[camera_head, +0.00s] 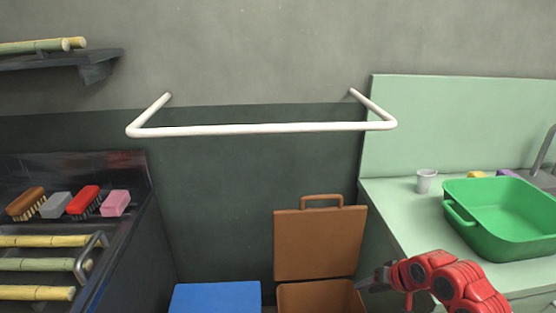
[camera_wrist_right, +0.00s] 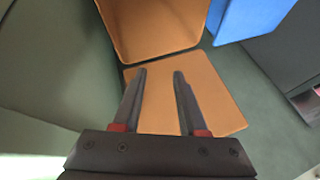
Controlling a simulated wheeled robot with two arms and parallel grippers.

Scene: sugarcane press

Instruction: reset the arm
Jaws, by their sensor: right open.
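My right gripper (camera_head: 368,284) is at the lower right of the head view, on the end of my red arm, beside the brown box. In the right wrist view the right gripper (camera_wrist_right: 159,76) shows two dark fingers spread apart with nothing between them. Behind them is the brown box (camera_wrist_right: 165,25) with its flat lid (camera_wrist_right: 212,98). In the head view the box's lid (camera_head: 317,245) stands raised, with a handle on top, over the box (camera_head: 310,297). My left gripper does not show in either view.
A green basin (camera_head: 500,225) and a small cup (camera_head: 426,181) stand on the pale counter at right. A white rail (camera_head: 260,129) juts from the wall. A blue box (camera_head: 215,298) is at bottom center. Brushes and cane pieces (camera_head: 40,264) lie on the dark unit at left.

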